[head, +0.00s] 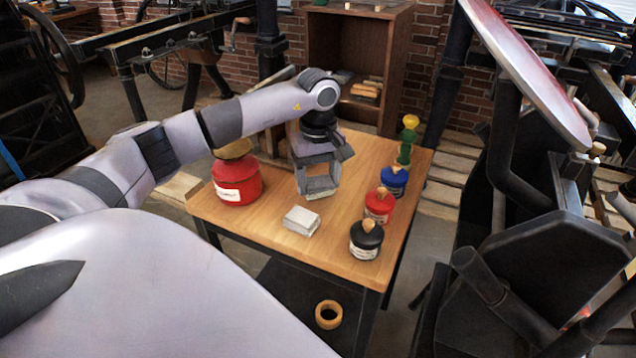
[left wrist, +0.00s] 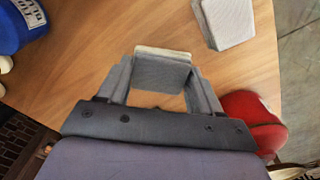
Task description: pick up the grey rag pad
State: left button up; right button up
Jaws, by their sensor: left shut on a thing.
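My left gripper (head: 318,184) points down over the wooden table and is shut on a grey rag pad (left wrist: 163,72). In the left wrist view the pad sits between the two fingers (left wrist: 160,85), with a pale cream edge on its far side. I cannot tell whether the pad touches the table. A second pad, pale grey and stacked-looking (head: 301,220), lies on the table nearer the front edge; it also shows at the top of the left wrist view (left wrist: 226,20). My right gripper is not in view.
On the wooden table (head: 262,222), a red can (head: 236,184) stands left of my gripper. Black (head: 366,240), red (head: 379,206) and blue (head: 394,181) jars line the right side, with a green and yellow item (head: 406,142) behind. A dark press (head: 535,250) stands at right.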

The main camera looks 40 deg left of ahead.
aim_at(318, 180)
pick_arm(q)
notch_tip(318, 180, up, 18)
jog(key=p, duration=0.2)
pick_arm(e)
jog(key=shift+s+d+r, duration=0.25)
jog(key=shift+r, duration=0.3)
pick_arm(q)
jog(key=o, duration=0.5)
jog(key=shift+f, duration=0.1)
jog(key=c, duration=0.4)
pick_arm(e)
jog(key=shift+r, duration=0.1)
